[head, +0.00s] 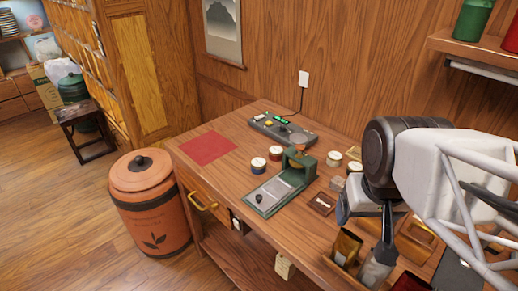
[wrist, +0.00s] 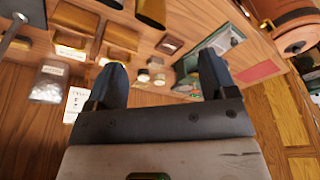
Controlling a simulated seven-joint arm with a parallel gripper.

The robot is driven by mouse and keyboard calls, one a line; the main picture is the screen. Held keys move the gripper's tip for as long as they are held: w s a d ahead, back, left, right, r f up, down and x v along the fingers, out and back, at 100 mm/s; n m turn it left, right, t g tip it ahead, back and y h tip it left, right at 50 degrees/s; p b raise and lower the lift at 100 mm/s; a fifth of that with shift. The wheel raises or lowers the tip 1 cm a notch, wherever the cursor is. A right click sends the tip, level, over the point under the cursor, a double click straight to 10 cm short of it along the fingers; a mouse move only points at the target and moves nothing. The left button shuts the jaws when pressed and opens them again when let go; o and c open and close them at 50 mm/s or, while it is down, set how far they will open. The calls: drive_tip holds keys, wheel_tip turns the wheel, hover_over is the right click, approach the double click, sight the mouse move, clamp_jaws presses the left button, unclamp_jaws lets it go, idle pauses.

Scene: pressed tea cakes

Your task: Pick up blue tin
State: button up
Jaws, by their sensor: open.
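The blue tin (head: 258,166), small and round with a pale lid and a dark blue band, stands upright on the wooden table, left of the green press. A similar tin with a red band (head: 275,153) stands just behind it. My gripper (head: 370,222) is well to the right of the blue tin, above the table's right part, and apart from it. In the wrist view my gripper (wrist: 165,68) has its two fingers spread with nothing held. I cannot make out the blue tin in the wrist view.
The green press (head: 296,168) stands between the blue tin and my gripper. Two more pale tins (head: 334,158) stand behind the press. A scale (head: 283,131) is at the back. A red mat (head: 207,148) lies at left. Pouches and small boxes crowd the right side.

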drive_tip(key=shift+o, duration=0.7)
drive_tip(key=shift+w, duration=0.1)
drive_tip(key=m+g, duration=0.3)
drive_tip(key=m, duration=1.8)
hover_over(258, 162)
wheel_tip(258, 162, down, 15)
drive_tip(key=shift+d+r, duration=0.1)
drive_tip(key=shift+r, duration=0.05)
